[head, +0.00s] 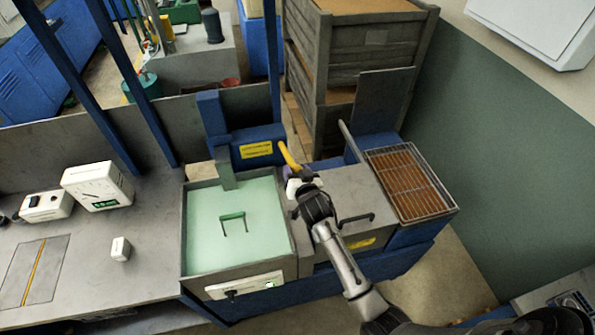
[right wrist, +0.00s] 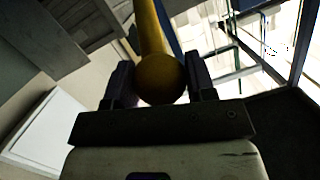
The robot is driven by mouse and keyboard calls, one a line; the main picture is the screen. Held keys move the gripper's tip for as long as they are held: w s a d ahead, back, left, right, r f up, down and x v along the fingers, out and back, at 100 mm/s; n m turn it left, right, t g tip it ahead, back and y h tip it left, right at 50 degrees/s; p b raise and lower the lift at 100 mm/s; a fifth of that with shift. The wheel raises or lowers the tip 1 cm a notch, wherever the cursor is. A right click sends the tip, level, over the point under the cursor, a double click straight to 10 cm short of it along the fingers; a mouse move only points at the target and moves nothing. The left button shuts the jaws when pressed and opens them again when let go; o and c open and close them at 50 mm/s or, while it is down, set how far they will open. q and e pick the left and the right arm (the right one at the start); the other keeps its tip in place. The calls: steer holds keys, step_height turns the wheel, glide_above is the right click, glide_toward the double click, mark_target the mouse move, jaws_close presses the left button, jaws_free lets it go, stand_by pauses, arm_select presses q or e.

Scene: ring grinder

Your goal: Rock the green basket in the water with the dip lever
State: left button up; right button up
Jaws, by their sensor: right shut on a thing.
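The yellow dip lever (head: 287,155) rises from beside the blue housing behind the tank. My right gripper (head: 299,178) is shut on the lever near its end. In the right wrist view the lever's round knob (right wrist: 160,78) sits between the two fingers. The tank (head: 188,228) holds pale green water (head: 205,205). A dark green handle-like frame (head: 233,217) shows in the water near the middle. The rest of the basket cannot be made out. My left gripper is not in view.
A grey cover with a black handle (head: 356,219) lies right of the tank. A wire rack over a brown tray (head: 405,180) is at the right. A dial meter (head: 97,186) and a small white box (head: 121,249) stand on the left bench. Wooden crates (head: 345,50) stand behind.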

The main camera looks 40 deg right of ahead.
steer(key=shift+g, duration=0.3)
steer(key=w+r+p, duration=0.1)
steer(key=r, duration=0.1)
steer(key=w+d+r+p, duration=0.1)
steer(key=w+r+p, duration=0.1)
steer(key=r+p, duration=0.1)
steer(key=shift+d+r, duration=0.3)
steer(key=shift+y, duration=0.3)
steer(key=o, duration=0.9)
steer(key=shift+c, duration=0.2)
steer(key=o, duration=0.3)
steer(key=shift+w, duration=0.2)
steer(key=shift+o, duration=0.4)
steer(key=shift+s, duration=0.1)
